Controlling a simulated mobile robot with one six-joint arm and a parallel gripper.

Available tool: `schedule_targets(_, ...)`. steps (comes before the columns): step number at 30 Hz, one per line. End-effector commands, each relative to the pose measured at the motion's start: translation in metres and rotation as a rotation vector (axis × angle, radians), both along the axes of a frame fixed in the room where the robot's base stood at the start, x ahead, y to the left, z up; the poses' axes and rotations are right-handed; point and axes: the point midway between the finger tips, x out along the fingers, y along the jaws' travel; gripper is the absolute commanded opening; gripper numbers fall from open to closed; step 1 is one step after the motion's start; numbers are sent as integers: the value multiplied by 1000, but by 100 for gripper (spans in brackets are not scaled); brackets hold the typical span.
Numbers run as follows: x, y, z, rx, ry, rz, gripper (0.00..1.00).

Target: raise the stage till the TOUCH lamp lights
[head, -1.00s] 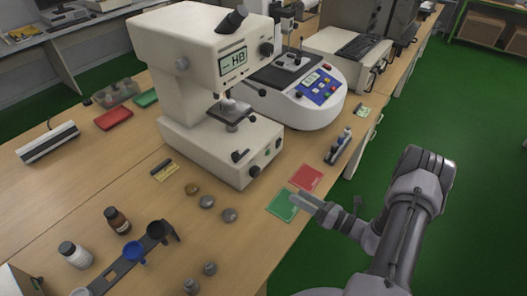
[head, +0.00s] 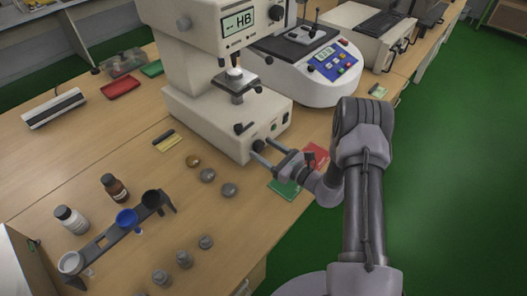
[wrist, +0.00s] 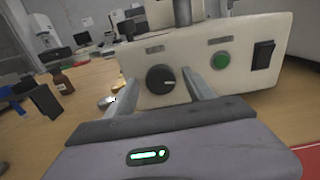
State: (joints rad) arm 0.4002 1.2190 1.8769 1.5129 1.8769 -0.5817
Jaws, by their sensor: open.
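The hardness tester (head: 205,120) stands on the bench, with "HB" and dashes on its display (head: 238,23). Its stage (head: 238,86) carries a small white piece (head: 235,72) under the head; I cannot tell whether they touch. In the wrist view, a black round knob (wrist: 160,79) is on the base's front panel, with a green round lamp or button (wrist: 220,61) and a black switch (wrist: 264,55) to its right. Labels are too small to read. My gripper (head: 259,149) is open, its fingers at either side of the knob; contact is not clear.
A red card (head: 316,154) and a green card (head: 285,189) lie near the bench edge below my gripper. Several metal discs (head: 208,175) lie left of it. A rack with cups (head: 127,218) and two bottles (head: 115,187) stand at the left. A second instrument (head: 310,70) stands behind.

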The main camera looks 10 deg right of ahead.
Motion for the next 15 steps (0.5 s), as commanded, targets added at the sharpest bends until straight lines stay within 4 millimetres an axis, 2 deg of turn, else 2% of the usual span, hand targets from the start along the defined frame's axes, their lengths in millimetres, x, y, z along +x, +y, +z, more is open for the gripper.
schedule_targets(10,7,4,1,1,0,-1,62)
schedule_targets(11,7,4,1,1,0,-1,58)
schedule_targets(15,6,4,1,1,0,-1,31)
